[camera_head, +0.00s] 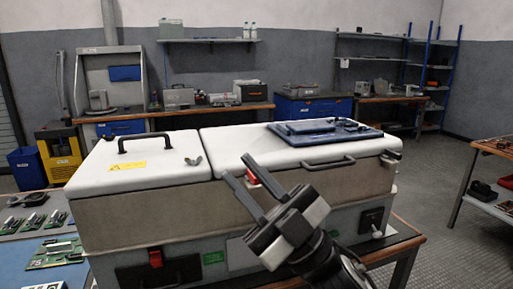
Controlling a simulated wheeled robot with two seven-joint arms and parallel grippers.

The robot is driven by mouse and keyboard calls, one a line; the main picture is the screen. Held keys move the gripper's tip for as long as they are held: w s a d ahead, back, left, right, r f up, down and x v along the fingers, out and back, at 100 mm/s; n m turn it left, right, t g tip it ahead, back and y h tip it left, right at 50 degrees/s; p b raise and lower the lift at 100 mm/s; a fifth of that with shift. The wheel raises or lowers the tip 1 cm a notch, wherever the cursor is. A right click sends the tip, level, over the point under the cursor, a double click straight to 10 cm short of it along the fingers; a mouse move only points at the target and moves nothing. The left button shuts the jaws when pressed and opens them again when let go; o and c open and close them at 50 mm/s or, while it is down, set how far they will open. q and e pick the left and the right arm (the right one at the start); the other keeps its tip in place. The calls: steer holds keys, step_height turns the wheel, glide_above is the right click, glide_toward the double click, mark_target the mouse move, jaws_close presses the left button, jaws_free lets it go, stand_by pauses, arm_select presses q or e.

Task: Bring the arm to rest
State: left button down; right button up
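My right gripper (234,165) reaches up from the lower right, in front of the capacitor bank. The capacitor bank (140,215) is a big box with two white lids and a grey-brown body on a table. My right gripper overlaps its front and its right lid (230,140) in the picture; I cannot tell whether it touches. A red latch (252,177) shows partly behind the fingers. My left gripper is not in view.
A blue plate (320,132) lies on the right lid. Circuit boards (57,253) lie on a blue mat at the left. A table (487,197) with small parts stands at the right edge. Workbenches and shelves line the back wall. The floor (430,190) at the right is clear.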

steer(key=w+d+f+m+t+h+p, duration=0.1)
steer(key=d+f+m+t+h, duration=0.2)
steer(key=f+m+t+h, duration=0.3)
steer(key=w+d+f+m+t+h, duration=0.25)
steer(key=f+m+t+h, duration=0.2)
steer(key=m+h, duration=0.3)
steer(key=s+d+f+m+g+h, duration=0.2)
steer(key=s+f, duration=0.3)
steer(key=f, duration=0.4)
steer(key=s+d+f+m+g+h+p, duration=0.1)
steer(key=s+d+f+m+g+h, duration=0.1)
steer(key=f, duration=0.6)
steer(key=s+d+f+m+g+h+p, duration=0.1)
steer(key=s+d+f+m+g+h, duration=0.2)
steer(key=s+f, duration=0.6)
steer(key=d+g+h, duration=0.1)
steer(key=d+g, duration=0.1)
steer(key=g, duration=0.1)
steer(key=shift+d+f, duration=0.2)
steer(key=shift+f, duration=0.1)
